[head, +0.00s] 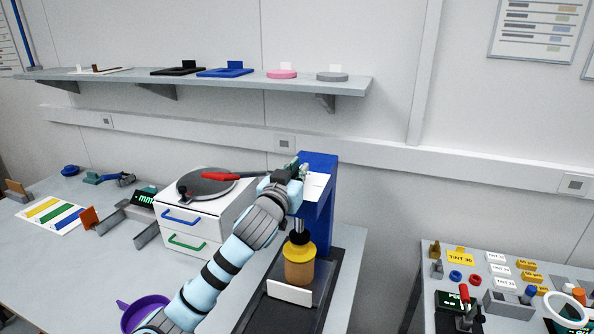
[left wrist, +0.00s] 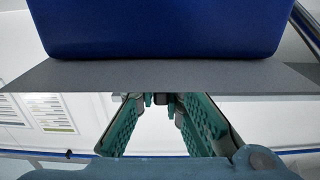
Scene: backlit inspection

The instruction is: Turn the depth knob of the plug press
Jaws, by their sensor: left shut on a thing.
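The blue plug press (head: 319,163) stands on a dark base at the table's right end. An amber cylinder with a yellow top (head: 299,264) is under its ram. My left gripper (head: 298,172) is at the upper part of the press, beside its blue head. In the left wrist view the teal fingers (left wrist: 162,108) reach below the blue body (left wrist: 160,28), and a small dark part shows between their far ends. The gripper is shut on what seems to be the depth knob, which is mostly hidden by the fingers. My right gripper is not in view.
A red-handled lever (head: 220,177) sticks out left of the press, over a round grey plate on a white drawer unit (head: 198,232). A purple pan (head: 143,308) lies near my left arm. A wall shelf (head: 200,79) runs above. A second table at right holds small parts.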

